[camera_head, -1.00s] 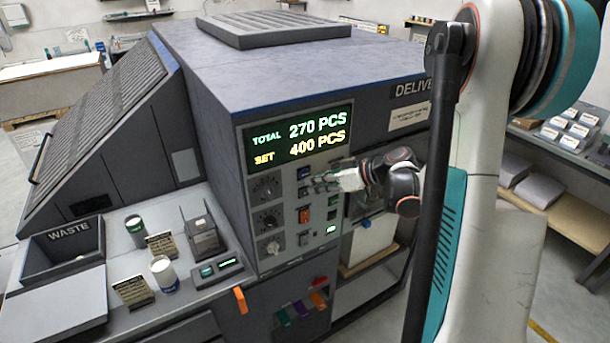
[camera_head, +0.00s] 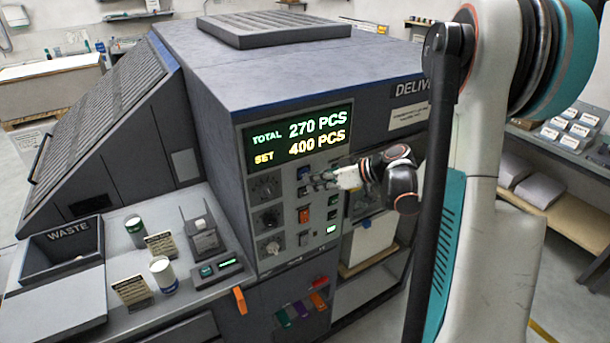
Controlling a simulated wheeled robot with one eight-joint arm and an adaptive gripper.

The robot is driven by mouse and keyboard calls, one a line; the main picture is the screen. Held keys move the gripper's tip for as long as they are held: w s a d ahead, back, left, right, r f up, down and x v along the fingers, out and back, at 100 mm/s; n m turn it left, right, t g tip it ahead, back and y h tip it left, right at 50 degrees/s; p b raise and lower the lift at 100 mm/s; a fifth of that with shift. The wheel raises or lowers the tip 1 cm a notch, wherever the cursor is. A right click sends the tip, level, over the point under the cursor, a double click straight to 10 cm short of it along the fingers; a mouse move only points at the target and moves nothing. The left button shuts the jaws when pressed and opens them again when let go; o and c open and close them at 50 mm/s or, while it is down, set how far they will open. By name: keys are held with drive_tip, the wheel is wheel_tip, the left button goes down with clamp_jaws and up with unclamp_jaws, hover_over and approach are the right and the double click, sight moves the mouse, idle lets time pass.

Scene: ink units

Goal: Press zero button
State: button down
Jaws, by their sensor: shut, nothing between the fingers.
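The control panel (camera_head: 265,232) on the front of the grey machine carries a display (camera_head: 298,137) reading TOTAL 270 PCS and SET 400 PCS. The button labels are too small to read, so I cannot tell which one is zero.
A ledge at the left holds cans (camera_head: 164,275), small label cards, a small grey device (camera_head: 204,240) and a WASTE bin (camera_head: 62,235). An orange tab (camera_head: 240,300) sticks out from the ledge's front. My arm blocks the view at right.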

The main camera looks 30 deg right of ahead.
drive_tip(key=shift+w, duration=0.5)
idle(0.6)
drive_tip(key=shift+s, duration=0.1)
drive_tip(key=shift+s+b, duration=0.45)
drive_tip(key=shift+s, duration=0.4)
drive_tip(key=s, duration=0.5)
drive_tip(key=shift+d+b, duration=0.1)
drive_tip(key=shift+b, duration=0.3)
idle(0.6)
